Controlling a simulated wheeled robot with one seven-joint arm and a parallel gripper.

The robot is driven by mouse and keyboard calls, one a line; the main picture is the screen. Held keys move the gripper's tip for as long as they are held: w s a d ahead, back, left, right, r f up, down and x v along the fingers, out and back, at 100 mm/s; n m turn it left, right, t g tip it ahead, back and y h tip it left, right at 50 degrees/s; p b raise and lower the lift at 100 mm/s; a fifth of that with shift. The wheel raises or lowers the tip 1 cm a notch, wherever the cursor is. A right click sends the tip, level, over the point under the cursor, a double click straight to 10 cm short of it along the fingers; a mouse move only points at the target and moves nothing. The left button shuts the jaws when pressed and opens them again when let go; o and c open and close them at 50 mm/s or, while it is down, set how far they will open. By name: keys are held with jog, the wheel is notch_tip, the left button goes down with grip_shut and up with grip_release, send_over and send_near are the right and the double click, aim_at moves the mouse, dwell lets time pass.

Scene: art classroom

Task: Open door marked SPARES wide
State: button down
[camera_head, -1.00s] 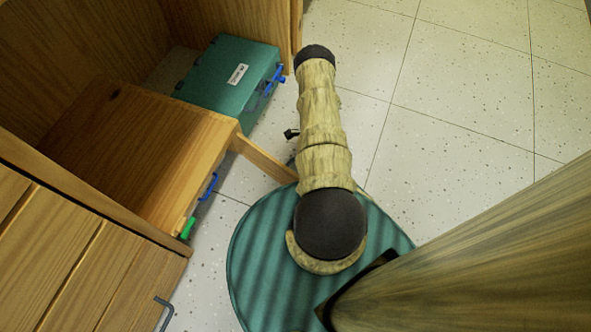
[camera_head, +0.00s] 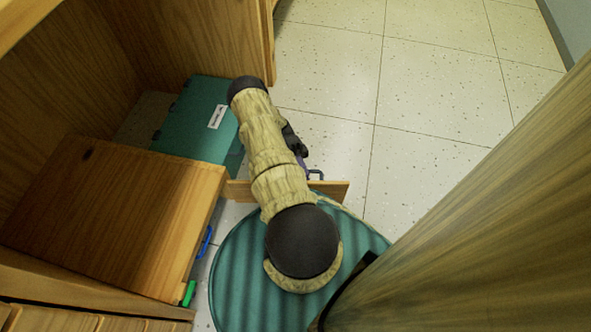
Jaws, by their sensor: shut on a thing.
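The open wooden door (camera_head: 335,188) shows as a thin board seen from above. It stands out to the right from the far front corner of the wooden cabinet (camera_head: 115,215), past a right angle to its front. No SPARES lettering is visible from here. A dark handle (camera_head: 316,174) is on the door's far side, near its free end. My gripper (camera_head: 303,163), dark with a purple part, is at this handle and shut on it. My arm hides the middle of the door and part of the grip.
A teal case (camera_head: 200,122) with a white label stands beyond the cabinet, close to my arm. Blue (camera_head: 205,242) and green (camera_head: 189,293) parts show at the cabinet's front. A tall wooden side panel (camera_head: 185,35) rises behind. The tiled floor (camera_head: 420,110) at the right is clear.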

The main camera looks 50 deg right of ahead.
jog(key=shift+d+f, duration=0.1)
jog(key=c, duration=1.5)
grip_release()
